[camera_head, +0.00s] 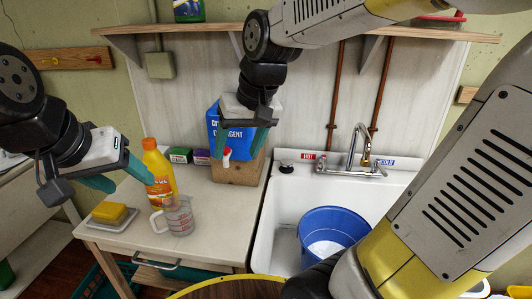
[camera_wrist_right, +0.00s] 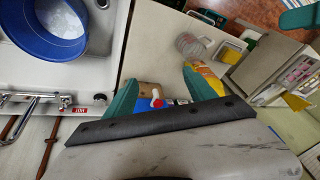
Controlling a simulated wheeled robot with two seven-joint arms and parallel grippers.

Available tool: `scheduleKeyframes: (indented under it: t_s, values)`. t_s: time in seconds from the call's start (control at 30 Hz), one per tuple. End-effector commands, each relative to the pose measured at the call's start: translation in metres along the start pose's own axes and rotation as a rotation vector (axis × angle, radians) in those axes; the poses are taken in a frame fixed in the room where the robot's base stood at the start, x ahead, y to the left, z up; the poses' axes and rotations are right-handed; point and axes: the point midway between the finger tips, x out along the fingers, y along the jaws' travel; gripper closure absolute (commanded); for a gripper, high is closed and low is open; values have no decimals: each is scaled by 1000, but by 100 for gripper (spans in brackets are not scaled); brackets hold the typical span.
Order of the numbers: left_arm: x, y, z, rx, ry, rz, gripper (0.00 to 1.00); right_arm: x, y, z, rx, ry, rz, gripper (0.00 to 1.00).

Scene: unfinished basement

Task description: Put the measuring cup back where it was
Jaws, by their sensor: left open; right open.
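The clear measuring cup (camera_head: 180,217) with red markings stands upright on the counter, its handle to the left. In the right wrist view the cup (camera_wrist_right: 190,46) shows near the top. My left gripper (camera_head: 122,176) is open and empty, above the counter left of the orange bottle and up-left of the cup. My right gripper (camera_head: 238,150) is open in front of the blue detergent jug (camera_head: 213,117), which has a red-tipped white spigot (camera_head: 227,153). In the right wrist view the spigot (camera_wrist_right: 157,101) shows between its open fingers (camera_wrist_right: 160,92). The gripper hides part of the jug.
The jug is on a wooden block (camera_head: 235,175). An orange bottle (camera_head: 157,165), small boxes (camera_head: 180,155) and a yellow sponge on a dish (camera_head: 108,212) share the counter. A blue bucket (camera_head: 330,230) sits in the white sink (camera_head: 278,240). The counter right of the cup is clear.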

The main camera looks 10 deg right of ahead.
Motion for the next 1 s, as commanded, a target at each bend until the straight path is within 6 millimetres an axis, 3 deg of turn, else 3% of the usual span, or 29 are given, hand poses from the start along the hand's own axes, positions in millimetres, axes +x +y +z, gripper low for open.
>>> scheduleKeyframes:
  t_s: [0.1, 0.33, 1.0]
  values:
    - [0, 0, 0, 0, 0, 0, 41, -26, 26, 32, 42, 95, 13, 36]
    - [0, 0, 0, 0, 0, 0, 41, -43, 48, 72, 77, 201, 46, 36]
    - [0, 0, 0, 0, 0, 0, 41, -45, 51, 79, 82, 219, 53, 36]
